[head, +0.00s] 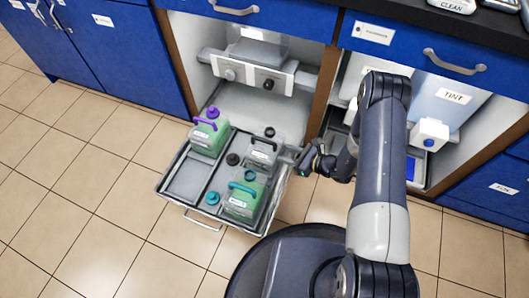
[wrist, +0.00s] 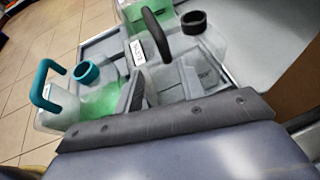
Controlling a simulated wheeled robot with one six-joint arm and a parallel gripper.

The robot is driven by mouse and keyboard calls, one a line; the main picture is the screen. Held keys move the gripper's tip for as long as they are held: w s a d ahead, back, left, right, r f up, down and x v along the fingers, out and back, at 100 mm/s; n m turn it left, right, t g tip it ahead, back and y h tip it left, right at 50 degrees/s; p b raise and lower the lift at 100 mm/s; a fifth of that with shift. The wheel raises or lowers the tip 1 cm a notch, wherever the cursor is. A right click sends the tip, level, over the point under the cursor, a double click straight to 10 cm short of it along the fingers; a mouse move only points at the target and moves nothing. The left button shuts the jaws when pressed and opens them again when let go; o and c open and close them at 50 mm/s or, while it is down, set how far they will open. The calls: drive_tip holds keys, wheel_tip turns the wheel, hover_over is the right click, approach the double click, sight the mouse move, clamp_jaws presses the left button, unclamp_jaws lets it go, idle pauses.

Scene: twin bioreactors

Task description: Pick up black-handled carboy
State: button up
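The black-handled carboy (head: 263,158) stands in the right part of a pulled-out tray, between two other carboys. It is clear, with a dark arched handle and a white label. It also shows in the wrist view, where its handle (wrist: 157,38) rises near the middle and its black neck ring (wrist: 193,22) is to the right. My gripper (head: 290,155) is at the carboy's right side in the head view. In the wrist view my gripper (wrist: 162,82) has its fingers apart, with the handle just beyond and between them. Contact with the handle cannot be told.
The tray (head: 176,158) also holds a purple-handled green carboy (head: 207,138) and a teal-handled green carboy (head: 240,203). A black cap (head: 233,159) and a teal cap (head: 212,198) lie beside them. A cabinet divider (head: 322,85) stands behind; floor at left is clear.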

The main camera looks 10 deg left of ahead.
sight(276, 148)
drive_tip(key=x, duration=0.1)
drive_tip(key=b+x, duration=0.1)
drive_tip(key=x, duration=0.1)
drive_tip(key=w+x, duration=0.1)
drive_tip(key=x, duration=0.1)
drive_tip(key=shift+r+b, duration=0.35)
drive_tip(key=shift+b, duration=0.05)
drive_tip(key=shift+c, duration=0.4)
clamp_jaws()
